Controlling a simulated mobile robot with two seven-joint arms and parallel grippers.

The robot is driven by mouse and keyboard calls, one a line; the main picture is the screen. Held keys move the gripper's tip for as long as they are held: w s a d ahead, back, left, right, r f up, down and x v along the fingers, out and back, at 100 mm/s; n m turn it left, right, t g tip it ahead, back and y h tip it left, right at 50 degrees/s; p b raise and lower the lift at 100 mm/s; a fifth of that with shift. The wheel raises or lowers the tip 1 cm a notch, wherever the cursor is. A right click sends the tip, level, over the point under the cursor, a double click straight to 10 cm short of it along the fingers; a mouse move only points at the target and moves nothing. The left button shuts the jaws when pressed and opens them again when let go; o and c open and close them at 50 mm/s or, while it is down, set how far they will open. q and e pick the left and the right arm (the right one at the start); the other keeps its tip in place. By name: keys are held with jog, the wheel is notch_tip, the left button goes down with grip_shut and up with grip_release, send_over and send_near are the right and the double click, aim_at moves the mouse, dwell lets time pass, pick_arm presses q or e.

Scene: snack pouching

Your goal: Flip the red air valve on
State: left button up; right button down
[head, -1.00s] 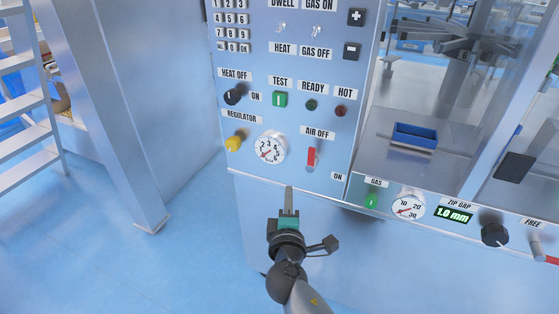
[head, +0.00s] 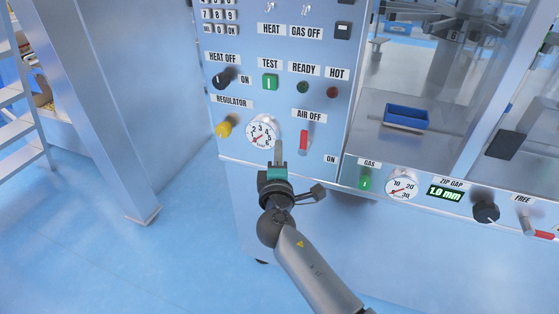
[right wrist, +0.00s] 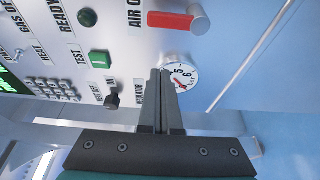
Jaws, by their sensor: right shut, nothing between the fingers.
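The red air valve (head: 304,140) is a small red lever on the panel, between the "AIR OFF" label (head: 309,117) above it and the "ON" label (head: 331,159) at its lower right. In the right wrist view the red lever (right wrist: 170,20) shows at the top, on a silver pivot. My right gripper (head: 278,148) is shut and empty, in front of the panel's lower edge, to the left of the lever and apart from it. In the right wrist view its fingers (right wrist: 160,75) are together and overlap the gauge's edge. My left gripper is not in view.
Close by are the regulator gauge (head: 262,133), the yellow regulator knob (head: 223,128), the black heat knob (head: 222,80) and the green test button (head: 270,82). A ledge with a green gas switch (head: 365,183) and another gauge (head: 401,186) juts out at right.

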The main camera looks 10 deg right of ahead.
aim_at(305, 140)
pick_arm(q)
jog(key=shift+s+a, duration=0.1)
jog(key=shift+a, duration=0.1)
pick_arm(e)
jog(key=shift+w+d+f, duration=0.1)
jog(key=shift+w+d, duration=0.25)
jog(key=shift+d, duration=0.4)
jog(key=shift+w+d+r, duration=0.1)
jog(key=shift+w+d, duration=0.3)
jog(key=shift+d, duration=0.4)
jog(key=shift+w+d+f, duration=0.1)
jog(key=shift+w+d, duration=0.25)
jog(key=shift+d, duration=0.4)
